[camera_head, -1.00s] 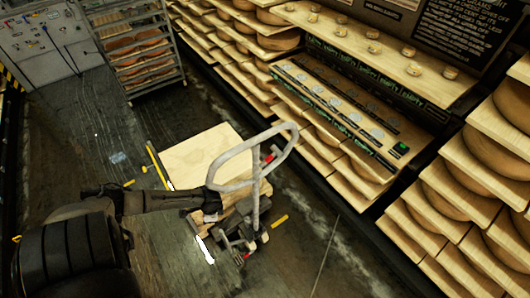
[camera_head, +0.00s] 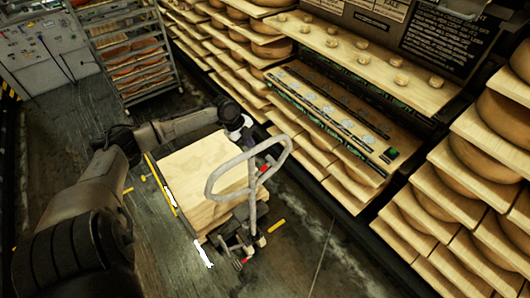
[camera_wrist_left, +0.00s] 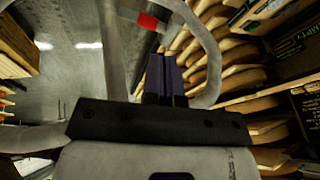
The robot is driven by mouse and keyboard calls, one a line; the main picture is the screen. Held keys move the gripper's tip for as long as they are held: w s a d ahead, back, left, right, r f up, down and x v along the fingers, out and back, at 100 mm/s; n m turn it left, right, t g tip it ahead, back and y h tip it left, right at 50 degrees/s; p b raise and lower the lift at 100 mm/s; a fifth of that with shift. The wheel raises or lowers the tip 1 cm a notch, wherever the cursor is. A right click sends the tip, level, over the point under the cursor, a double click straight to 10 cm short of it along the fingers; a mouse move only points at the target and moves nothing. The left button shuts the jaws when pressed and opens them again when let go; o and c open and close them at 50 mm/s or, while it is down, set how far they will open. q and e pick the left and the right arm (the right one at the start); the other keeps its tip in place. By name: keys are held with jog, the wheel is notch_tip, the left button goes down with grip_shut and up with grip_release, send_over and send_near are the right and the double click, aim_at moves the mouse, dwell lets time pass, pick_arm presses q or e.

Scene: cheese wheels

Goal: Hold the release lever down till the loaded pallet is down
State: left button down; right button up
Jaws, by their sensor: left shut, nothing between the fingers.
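The pallet jack's grey loop handle (camera_head: 215,180) stands upright at the centre of the head view, with a red release lever (camera_head: 264,170) inside its upper right part. The loaded pallet (camera_head: 195,168), topped with pale wood, is left of and behind the handle. My left gripper (camera_head: 254,146) is shut and empty on the far side of the handle, close to its top. In the left wrist view, the shut dark fingers (camera_wrist_left: 170,64) point into the loop, with the red lever (camera_wrist_left: 148,21) above and left of them, apart in the picture. My right gripper is not in view.
Shelves of cheese wheels (camera_head: 445,195) line the right side, with a counter of small cheeses (camera_head: 350,55) at the back. A wheeled rack (camera_head: 135,60) and grey cabinets (camera_head: 45,55) stand back left.

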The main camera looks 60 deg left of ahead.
pick_arm(q)
jog(key=shift+w+d+r+m, duration=0.1)
jog(key=shift+w+r+m, duration=0.1)
jog(key=shift+r, duration=0.2)
jog(key=shift+w+r+m, duration=0.15)
jog(key=shift+r+m, duration=0.05)
jog(key=shift+r, duration=0.2)
jog(key=shift+f, duration=0.15)
jog(key=p, duration=0.2)
send_over(264, 169)
jog(key=w+a, duration=0.1)
jog(key=a, duration=0.2)
notch_tip(264, 169, down, 8)
jog(key=shift+w+a+f, duration=0.1)
jog(key=shift+w+f, duration=0.1)
jog(key=shift+f, duration=0.2)
